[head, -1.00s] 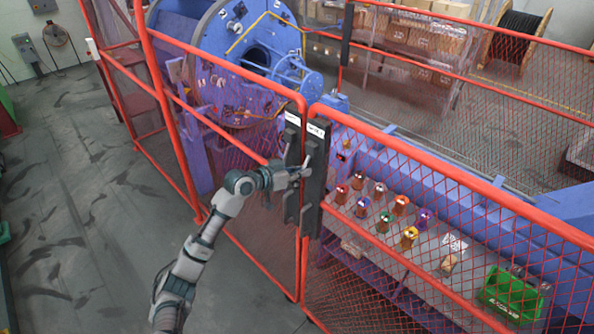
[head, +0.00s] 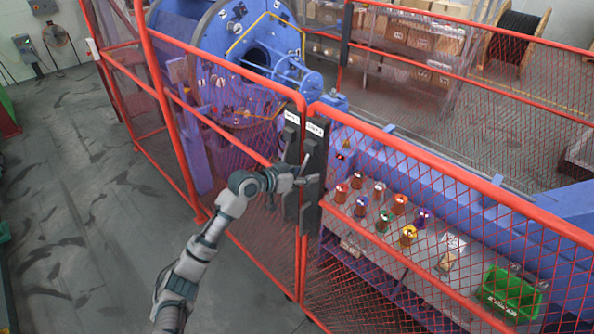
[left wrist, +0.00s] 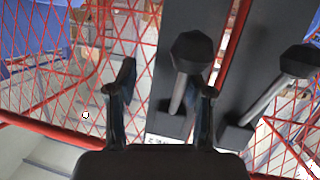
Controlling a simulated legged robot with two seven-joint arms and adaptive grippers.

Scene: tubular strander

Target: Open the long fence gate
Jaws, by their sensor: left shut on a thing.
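Two red mesh fence panels meet at the middle of the head view: a left panel (head: 225,133) and a right panel (head: 450,165). I cannot tell which is the long gate. Dark upright plates with white labels, a left plate (head: 291,140) and a right plate (head: 315,145), stand side by side at the join. My left gripper (head: 298,181) is at these plates, shut on a dark lever handle (left wrist: 190,52). The left wrist view shows the gripper's fingers (left wrist: 162,95) on either side of this handle. A second handle (left wrist: 297,62) is to its right. My right gripper is out of view.
Behind the fence are a blue machine (head: 245,60), a bench with several coloured spools (head: 385,220) and a green crate (head: 512,294). The grey floor (head: 80,190) left of the fence is clear.

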